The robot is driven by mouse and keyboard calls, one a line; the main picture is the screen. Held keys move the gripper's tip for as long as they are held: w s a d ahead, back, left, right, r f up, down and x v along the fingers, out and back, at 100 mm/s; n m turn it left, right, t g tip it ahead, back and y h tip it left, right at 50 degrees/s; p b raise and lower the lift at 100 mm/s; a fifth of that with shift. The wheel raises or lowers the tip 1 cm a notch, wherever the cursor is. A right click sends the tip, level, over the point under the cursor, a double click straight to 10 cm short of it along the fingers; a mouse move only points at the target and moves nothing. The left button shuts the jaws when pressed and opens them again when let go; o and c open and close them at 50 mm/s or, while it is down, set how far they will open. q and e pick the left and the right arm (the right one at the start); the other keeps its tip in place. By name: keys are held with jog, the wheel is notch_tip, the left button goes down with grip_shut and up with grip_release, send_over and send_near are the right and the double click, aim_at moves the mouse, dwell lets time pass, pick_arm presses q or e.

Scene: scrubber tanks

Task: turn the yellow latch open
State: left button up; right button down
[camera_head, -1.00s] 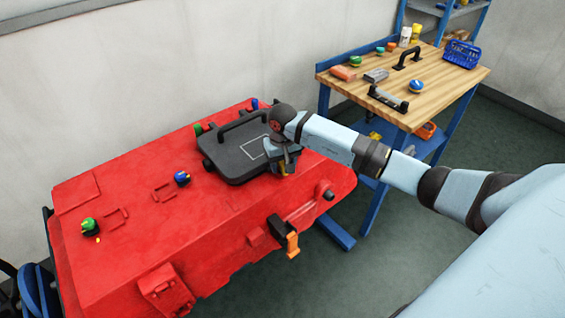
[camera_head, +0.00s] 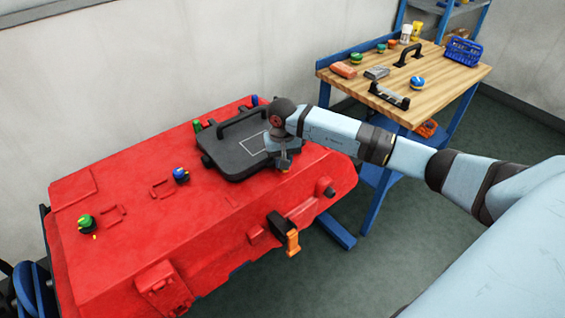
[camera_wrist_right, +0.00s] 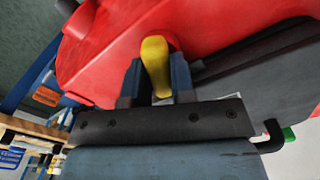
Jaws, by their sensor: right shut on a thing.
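The yellow latch (camera_wrist_right: 155,62) is at the edge of the black lid (camera_head: 232,162) on the red scrubber tank (camera_head: 150,215). My right gripper (camera_wrist_right: 157,78) is shut on the latch, with one dark finger on each side of it in the right wrist view. In the head view my right gripper (camera_head: 283,160) is at the lid's right front corner and hides most of the latch. My left gripper is not in view.
Green (camera_head: 87,224) and blue (camera_head: 181,175) knobs stand on the tank top. An orange-handled latch (camera_head: 293,243) hangs on its front side. A wooden workbench (camera_head: 440,85) with tools and a blue basket (camera_head: 463,52) stands behind right.

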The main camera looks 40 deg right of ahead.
jog(key=shift+f+m+b, duration=0.1)
jog(key=shift+m+b, duration=0.55)
jog(key=shift+m, duration=0.15)
jog(key=shift+m+b, duration=0.4)
jog(key=shift+m, duration=0.6)
jog(key=m+b, duration=0.1)
jog(key=m, duration=0.2)
jog(key=shift+m, duration=0.3)
jog(key=m, duration=0.3)
jog(key=shift+b, duration=0.4)
jog(key=shift+m, duration=1)
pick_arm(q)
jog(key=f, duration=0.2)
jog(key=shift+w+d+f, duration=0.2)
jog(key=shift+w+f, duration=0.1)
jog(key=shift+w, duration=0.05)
pick_arm(e)
jog(key=shift+m, duration=0.3)
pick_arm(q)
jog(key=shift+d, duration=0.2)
